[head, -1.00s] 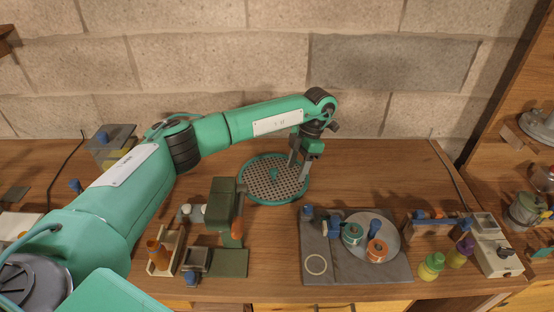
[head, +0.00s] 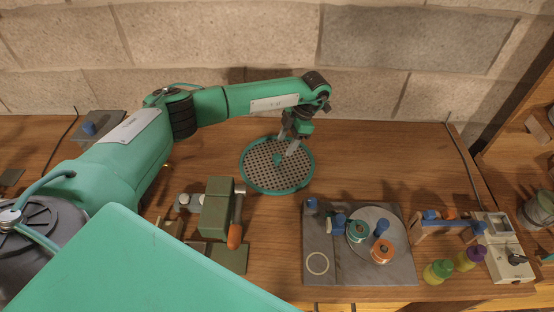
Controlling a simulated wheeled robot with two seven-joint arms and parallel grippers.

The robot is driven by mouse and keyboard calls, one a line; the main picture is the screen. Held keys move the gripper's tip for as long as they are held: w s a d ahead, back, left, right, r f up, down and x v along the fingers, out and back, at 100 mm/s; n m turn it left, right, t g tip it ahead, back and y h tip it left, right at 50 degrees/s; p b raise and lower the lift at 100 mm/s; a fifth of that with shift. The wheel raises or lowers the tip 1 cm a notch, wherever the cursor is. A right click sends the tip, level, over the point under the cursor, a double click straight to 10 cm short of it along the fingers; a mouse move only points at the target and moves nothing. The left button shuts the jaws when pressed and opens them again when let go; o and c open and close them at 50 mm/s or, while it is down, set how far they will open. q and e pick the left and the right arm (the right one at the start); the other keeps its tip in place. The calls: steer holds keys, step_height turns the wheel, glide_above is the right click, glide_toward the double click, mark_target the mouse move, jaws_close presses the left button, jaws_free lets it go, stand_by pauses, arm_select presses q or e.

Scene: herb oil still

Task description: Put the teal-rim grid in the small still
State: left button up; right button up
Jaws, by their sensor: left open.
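The teal-rim grid (head: 262,181) lies flat on the wooden bench near the back wall. It is a round, perforated dark plate with a teal rim and a small teal knob at its middle. My left gripper (head: 287,146) is open and points down over the grid's back right part, with its fingers close to the knob. I cannot tell whether they touch it. My right gripper is out of view. I cannot tell the small still for certain; a metal pot (head: 541,207) is partly visible at the right edge.
A green press-like device (head: 217,208) stands in front of the grid. A grey slab (head: 345,268) with spools lies to the right front, with bottles (head: 438,271) and a switch box (head: 511,262) beyond it. The bench right of the grid is clear.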

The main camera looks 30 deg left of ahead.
mark_target(277, 156)
arm_select(q)
steer(key=shift+s+f, duration=0.1)
steer(key=shift+f, duration=0.05)
steer(key=shift+s+a+f+p, duration=0.15)
steer(key=shift+s+p, duration=0.05)
steer(key=shift+p, duration=0.2)
steer(key=p+x, duration=0.1)
steer(key=x, duration=0.1)
steer(key=p+x, duration=0.1)
steer(key=x, duration=0.1)
steer(key=shift+s+a, duration=0.2)
steer(key=shift+s, duration=0.05)
steer(key=shift+f+p, duration=0.15)
steer(key=shift+p, duration=0.15)
steer(key=shift+c, duration=0.6)
jaws_close()
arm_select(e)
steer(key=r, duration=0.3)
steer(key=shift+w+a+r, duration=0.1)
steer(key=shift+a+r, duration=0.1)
